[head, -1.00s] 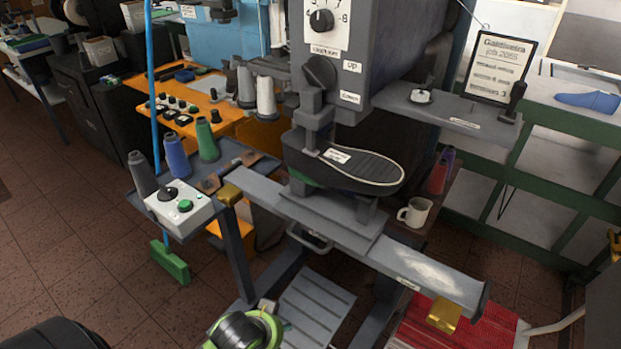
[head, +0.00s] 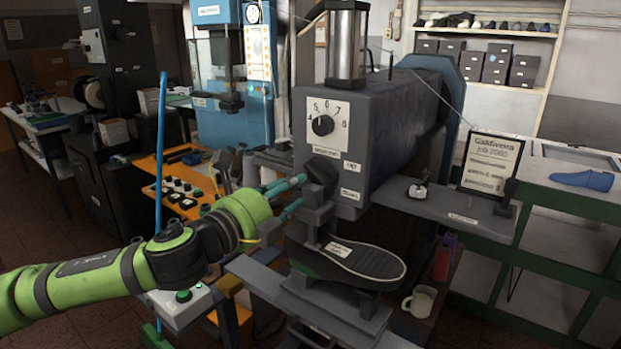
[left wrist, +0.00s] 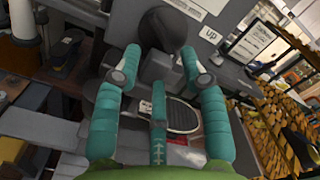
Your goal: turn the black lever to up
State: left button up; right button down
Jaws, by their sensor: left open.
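The black lever (head: 321,172) is a dark rounded paddle on the front of the grey machine (head: 385,130), left of a small upper label (head: 351,167) and a lower label (head: 350,194). In the left wrist view the lever (left wrist: 168,29) shows beyond my fingertips, beside a label reading UP (left wrist: 211,35). My left gripper (head: 298,195) is open, close to the lever's left side. I cannot tell whether a finger touches the lever. My right gripper is not in view.
A dark shoe sole (head: 365,262) sits below the lever under the machine's clamp. A white mug (head: 420,300) stands at lower right. A grey shelf (head: 445,208) holds a framed sign (head: 490,163). A blue pole (head: 160,150) stands behind my left arm.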

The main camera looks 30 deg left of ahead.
aim_at(313, 177)
pick_arm(q)
jog(key=w+p, duration=0.1)
jog(key=w, duration=0.1)
jog(key=w+p, duration=0.1)
jog(key=w+d+p, duration=0.1)
jog(key=w+p, duration=0.1)
jog(key=shift+w+r, duration=0.15)
jog(key=shift+w, duration=0.2)
jog(key=shift+w+f+p, duration=0.2)
jog(key=shift+w+p, duration=0.1)
jog(key=shift+w, duration=0.25)
grip_shut()
